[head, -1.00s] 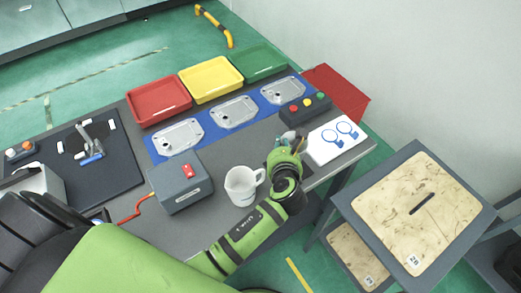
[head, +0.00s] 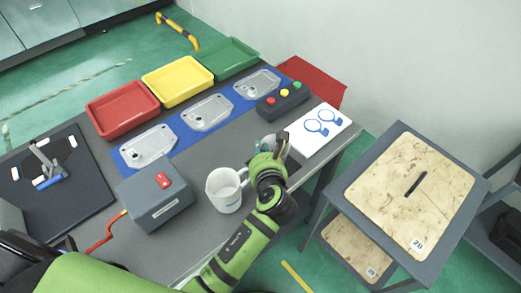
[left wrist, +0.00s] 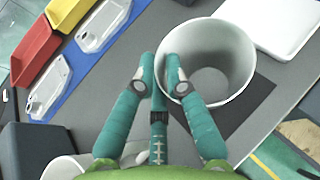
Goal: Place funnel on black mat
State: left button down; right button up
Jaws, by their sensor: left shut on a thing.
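My left gripper (left wrist: 158,75) is shut on the left wall of a white, round, open-topped vessel (left wrist: 232,45), which I take to be the funnel. One finger is inside its rim and one outside. The funnel is over or on the black mat (left wrist: 245,108); I cannot tell whether it touches. In the head view my left gripper (head: 268,148) is at the table's right part, beside a white mug (head: 224,192), and its wrist mostly hides the funnel. The mat shows there only as a dark patch. My right gripper is not in view.
A grey box with a red switch (head: 155,198) stands left of the mug. A white card with blue rings (head: 318,130) and a button box (head: 282,100) lie beyond the gripper. Red (head: 122,112), yellow and green trays line the back. A wooden-topped stand (head: 410,190) is right.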

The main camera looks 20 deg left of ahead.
pick_arm(q)
jog(key=c, duration=1.4)
grip_release()
jog(key=shift+f, duration=0.1)
jog(key=shift+o, duration=0.7)
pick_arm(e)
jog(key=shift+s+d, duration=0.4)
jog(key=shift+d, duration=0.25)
pick_arm(q)
jog(key=p+v, duration=0.8)
jog(key=v, duration=0.4)
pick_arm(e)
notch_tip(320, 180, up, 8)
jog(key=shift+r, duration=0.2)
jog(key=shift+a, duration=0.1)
